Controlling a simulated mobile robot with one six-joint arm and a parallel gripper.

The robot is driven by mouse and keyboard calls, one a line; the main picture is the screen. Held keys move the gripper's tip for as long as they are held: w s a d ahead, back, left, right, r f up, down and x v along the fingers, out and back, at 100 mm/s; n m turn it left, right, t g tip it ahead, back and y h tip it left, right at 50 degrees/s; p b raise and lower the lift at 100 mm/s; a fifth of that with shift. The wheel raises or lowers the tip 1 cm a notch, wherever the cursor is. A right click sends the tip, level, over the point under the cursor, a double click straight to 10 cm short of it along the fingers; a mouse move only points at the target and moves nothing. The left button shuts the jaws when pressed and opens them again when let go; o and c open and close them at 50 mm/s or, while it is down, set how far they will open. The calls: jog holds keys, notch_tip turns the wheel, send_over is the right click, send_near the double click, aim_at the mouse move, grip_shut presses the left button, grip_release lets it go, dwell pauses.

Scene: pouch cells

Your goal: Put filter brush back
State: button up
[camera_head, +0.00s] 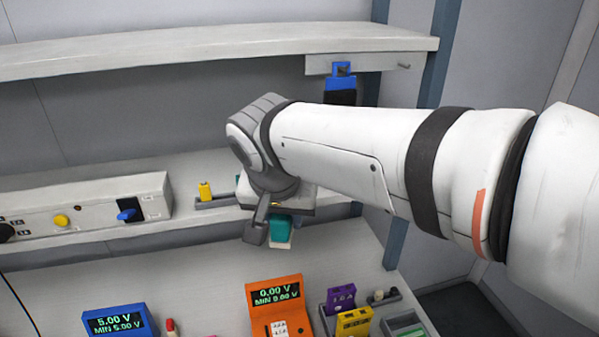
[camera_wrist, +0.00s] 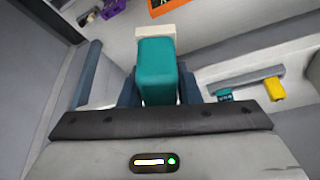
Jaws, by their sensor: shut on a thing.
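The filter brush (camera_wrist: 158,72), a teal block with a cream end, sits between the fingers of my gripper (camera_wrist: 158,90) in the wrist view. My gripper (camera_head: 268,225) is shut on its teal part and holds it in front of the narrow middle shelf. In the head view only a little of the teal brush (camera_head: 282,230) shows below my wrist; the rest is hidden. A grey rack (camera_head: 222,201) lies on the middle shelf, with a yellow-topped item (camera_head: 205,191) in it. The wrist view also shows this rack (camera_wrist: 247,77), with the yellow item (camera_wrist: 274,88) and a small teal piece (camera_wrist: 224,94).
A blue and black item (camera_head: 341,85) hangs under the upper shelf (camera_head: 200,46), with an empty peg (camera_head: 403,66) to its right. A switch panel (camera_head: 85,212) stands left. Blue (camera_head: 120,320) and orange (camera_head: 275,300) meters and a purple box (camera_head: 340,298) stand on the lower bench.

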jog(key=w+p, duration=0.1)
jog(key=w, duration=0.5)
jog(key=w+d+p, duration=0.1)
jog(key=w+p, duration=0.1)
jog(key=w, duration=0.4)
jog(key=w+d+p, duration=0.1)
jog(key=w+p, duration=0.1)
jog(key=w, duration=0.3)
jog(key=shift+w+d+r, duration=0.15)
jog(key=shift+w+d, duration=0.05)
jog(key=shift+w, duration=0.2)
jog(key=shift+f+p, duration=0.45)
jog(key=shift+f, duration=1.4)
jog(key=shift+f, duration=0.1)
jog(key=o, duration=0.9)
jog(key=shift+o, duration=0.2)
